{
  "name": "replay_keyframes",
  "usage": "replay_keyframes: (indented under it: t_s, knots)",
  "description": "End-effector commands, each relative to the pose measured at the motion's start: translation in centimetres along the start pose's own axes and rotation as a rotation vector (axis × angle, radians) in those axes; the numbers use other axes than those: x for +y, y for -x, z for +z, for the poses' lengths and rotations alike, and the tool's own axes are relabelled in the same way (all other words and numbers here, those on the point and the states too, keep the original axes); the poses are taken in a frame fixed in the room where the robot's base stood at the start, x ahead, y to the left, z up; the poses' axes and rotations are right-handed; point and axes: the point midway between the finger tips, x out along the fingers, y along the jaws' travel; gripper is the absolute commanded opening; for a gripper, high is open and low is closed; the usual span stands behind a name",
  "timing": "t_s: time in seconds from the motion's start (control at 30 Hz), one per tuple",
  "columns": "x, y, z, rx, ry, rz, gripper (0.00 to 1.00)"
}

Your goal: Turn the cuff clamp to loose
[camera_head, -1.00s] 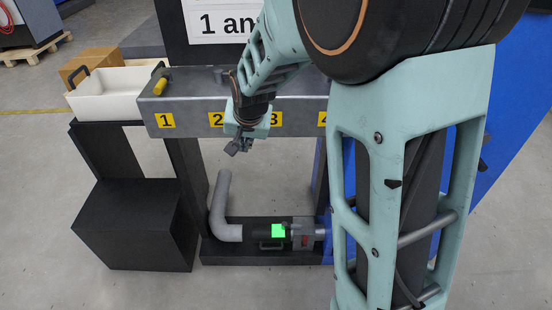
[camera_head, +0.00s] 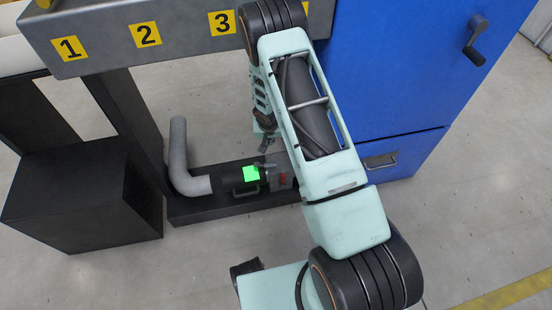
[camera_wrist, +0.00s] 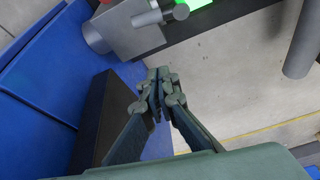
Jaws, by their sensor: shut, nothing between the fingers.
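A dark cuff (camera_head: 230,179) joins a bent grey pipe (camera_head: 178,150) to a grey fitting (camera_head: 281,180) with a red mark, low in the black frame. A bright green square (camera_head: 251,174) lies on the cuff, and it also shows at the top edge of the wrist view (camera_wrist: 194,3). A small grey lever-like part (camera_head: 264,165) stands by the fitting; I cannot tell its setting. My gripper (camera_head: 265,145) is just above and behind it, partly hidden by my arm. In the wrist view my gripper (camera_wrist: 160,78) is shut and empty, apart from the grey fitting (camera_wrist: 130,28).
A blue cabinet (camera_head: 400,80) with a crank handle (camera_head: 474,42) stands at the right. A grey beam (camera_head: 185,30) with numbered yellow labels runs above. A black box (camera_head: 80,200) stands at the left.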

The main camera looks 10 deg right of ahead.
Motion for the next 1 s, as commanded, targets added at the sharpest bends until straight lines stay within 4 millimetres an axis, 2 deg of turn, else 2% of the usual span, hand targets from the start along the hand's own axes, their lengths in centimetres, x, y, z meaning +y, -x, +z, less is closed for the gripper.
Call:
replay_keyframes:
  t_s: [0.27,0.67,0.73,1.0]
  knots:
    - [0.1,-3.2,0.3,-0.001,0.004,0.001,0.0]
    - [0.2,-11.3,0.4,-0.001,0.002,0.001,0.0]
    - [0.0,-10.7,1.3,-0.002,0.01,0.002,0.0]
    - [0.1,-10.2,3.6,0.0,0.007,0.001,0.0]
